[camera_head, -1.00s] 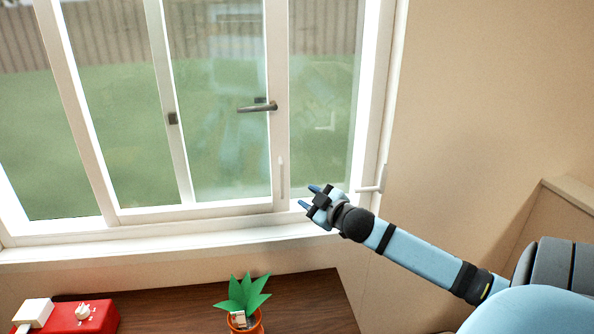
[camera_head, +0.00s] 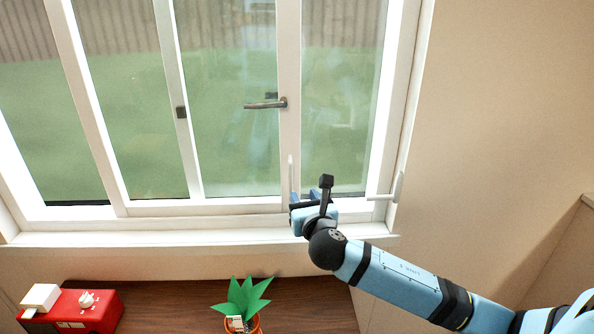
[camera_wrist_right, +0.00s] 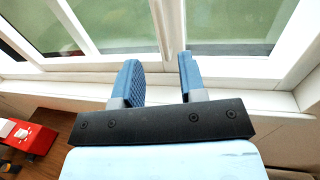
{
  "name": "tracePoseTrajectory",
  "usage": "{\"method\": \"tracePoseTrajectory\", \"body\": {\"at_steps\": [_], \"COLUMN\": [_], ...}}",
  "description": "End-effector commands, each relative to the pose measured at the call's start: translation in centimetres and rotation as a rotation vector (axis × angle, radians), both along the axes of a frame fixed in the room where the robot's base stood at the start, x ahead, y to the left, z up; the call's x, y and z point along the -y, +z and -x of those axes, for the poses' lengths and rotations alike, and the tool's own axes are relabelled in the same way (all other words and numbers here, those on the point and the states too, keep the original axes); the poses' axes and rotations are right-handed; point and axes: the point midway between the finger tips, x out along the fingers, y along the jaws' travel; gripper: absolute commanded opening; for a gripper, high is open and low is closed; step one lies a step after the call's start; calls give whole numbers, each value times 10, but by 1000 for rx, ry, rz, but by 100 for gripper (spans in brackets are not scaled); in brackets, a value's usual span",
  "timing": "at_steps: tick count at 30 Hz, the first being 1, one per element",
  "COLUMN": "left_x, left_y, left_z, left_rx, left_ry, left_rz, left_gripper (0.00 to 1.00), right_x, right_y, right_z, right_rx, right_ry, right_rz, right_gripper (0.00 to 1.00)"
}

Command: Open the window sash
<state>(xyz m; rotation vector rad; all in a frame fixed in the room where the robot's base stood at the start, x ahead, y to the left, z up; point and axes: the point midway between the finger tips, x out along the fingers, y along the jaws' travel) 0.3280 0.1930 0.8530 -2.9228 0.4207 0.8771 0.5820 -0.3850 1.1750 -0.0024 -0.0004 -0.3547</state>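The window sash has a white frame (camera_head: 289,70) with a grey lever handle (camera_head: 265,104), which lies horizontal, pointing left. A slim white upright pull (camera_head: 291,172) is low on the sash frame. My right gripper (camera_head: 304,197) is in front of the lower window frame, just below and right of that pull. In the right wrist view its two blue fingers (camera_wrist_right: 158,62) are apart with nothing held between them. A white frame post (camera_wrist_right: 168,25) stands beyond the gap. I cannot tell whether a finger touches the frame. My left gripper is out of view.
The white sill (camera_head: 150,238) runs below the window. A wooden surface (camera_head: 190,295) below holds a potted plant (camera_head: 243,298) and a red box (camera_head: 75,310) with a white knob. Another white handle (camera_head: 385,192) is on the right frame. Bare wall is at right.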

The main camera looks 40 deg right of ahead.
Motion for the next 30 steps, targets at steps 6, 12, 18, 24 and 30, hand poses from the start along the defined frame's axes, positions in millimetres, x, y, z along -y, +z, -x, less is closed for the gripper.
{"method": "tracePoseTrajectory", "body": {"at_steps": [6, 12, 18, 24, 30], "left_x": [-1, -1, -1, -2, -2], "left_y": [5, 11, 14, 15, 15], "left_z": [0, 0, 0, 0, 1], "left_rx": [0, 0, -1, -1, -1], "left_ry": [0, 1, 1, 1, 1], "left_rz": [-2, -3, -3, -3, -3], "left_gripper": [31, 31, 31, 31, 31], "right_x": [12, 27, 40, 46, 47], "right_y": [2, 2, 1, 0, 0], "right_z": [-31, -72, -106, -123, -126], "right_rx": [1, 1, 0, 0, 0], "right_ry": [-2, -2, -1, 0, 2], "right_rz": [-1, -2, -3, -2, -3], "right_gripper": [38, 38, 38, 38, 38]}}
